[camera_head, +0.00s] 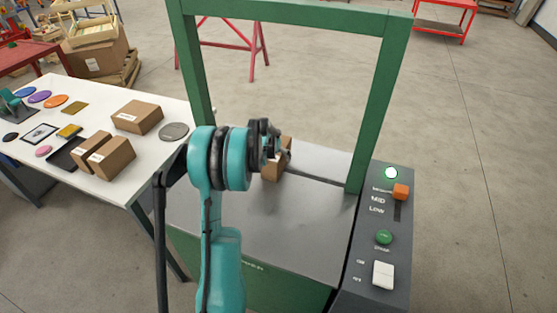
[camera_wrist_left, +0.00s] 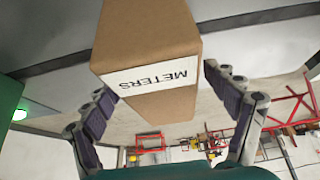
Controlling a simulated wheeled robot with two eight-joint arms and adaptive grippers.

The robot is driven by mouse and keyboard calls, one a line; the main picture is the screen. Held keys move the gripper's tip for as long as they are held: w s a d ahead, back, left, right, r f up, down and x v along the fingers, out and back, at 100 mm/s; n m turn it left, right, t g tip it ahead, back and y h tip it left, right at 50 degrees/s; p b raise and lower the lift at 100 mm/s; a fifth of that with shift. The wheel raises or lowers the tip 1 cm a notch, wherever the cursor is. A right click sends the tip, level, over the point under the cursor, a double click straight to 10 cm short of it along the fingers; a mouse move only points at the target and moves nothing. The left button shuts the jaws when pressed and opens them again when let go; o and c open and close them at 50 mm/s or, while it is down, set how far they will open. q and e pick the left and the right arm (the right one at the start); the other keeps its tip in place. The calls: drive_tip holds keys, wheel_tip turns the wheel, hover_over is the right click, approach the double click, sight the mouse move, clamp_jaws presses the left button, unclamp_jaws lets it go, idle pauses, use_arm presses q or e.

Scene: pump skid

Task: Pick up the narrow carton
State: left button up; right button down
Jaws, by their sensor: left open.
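A small brown carton (camera_head: 271,167) stands on the grey deck of the machine, inside the green frame. My left gripper (camera_head: 276,145) is at this carton and hides part of it. In the left wrist view the carton (camera_wrist_left: 150,35) has a white label reading METERS and lies between the two spread fingers of the gripper (camera_wrist_left: 160,84). The right finger is very close to the carton's side; whether either finger touches it I cannot tell. My right gripper is not in view.
The green frame (camera_head: 295,12) rises around the carton. A control panel (camera_head: 367,255) with an orange slider knob (camera_head: 400,191), green button (camera_head: 384,237) and white switch (camera_head: 383,274) is at right. The white table (camera_head: 60,103) at left bears other cartons (camera_head: 137,117) and small items.

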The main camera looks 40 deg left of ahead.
use_arm(q)
drive_tip(key=x, duration=0.3)
drive_tip(key=shift+w+a+f+b, duration=0.1)
drive_tip(key=shift+w+b, duration=0.2)
drive_tip(key=shift+b, duration=0.05)
drive_tip(key=c, duration=1.8)
